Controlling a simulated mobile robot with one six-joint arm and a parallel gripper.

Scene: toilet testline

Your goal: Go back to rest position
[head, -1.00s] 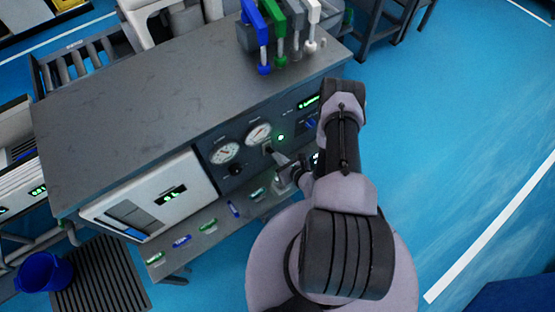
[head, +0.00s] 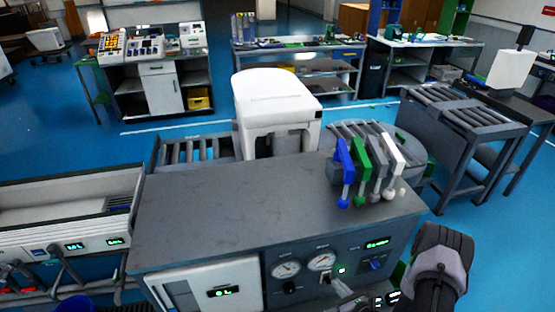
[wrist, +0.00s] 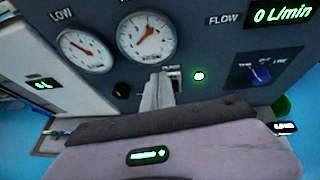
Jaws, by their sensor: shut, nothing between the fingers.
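My gripper (wrist: 157,92) is shut and empty in the wrist view, its narrow grey fingers pointing at the dark control panel (wrist: 220,45). The fingertips are just beside a small switch (wrist: 175,78) below the right gauge; whether they touch it I cannot tell. In the head view my gripper (head: 341,287) shows small at the lower edge, in front of the panel. My arm rises at the lower right, partly cut off by the frame edge.
The grey test bench (head: 225,215) carries blue, green, grey and white levers (head: 368,170) at its right end. A white toilet (head: 275,105) stands behind it. A roller table (head: 465,115) is at the right. Blue floor (head: 490,230) is clear right of the bench.

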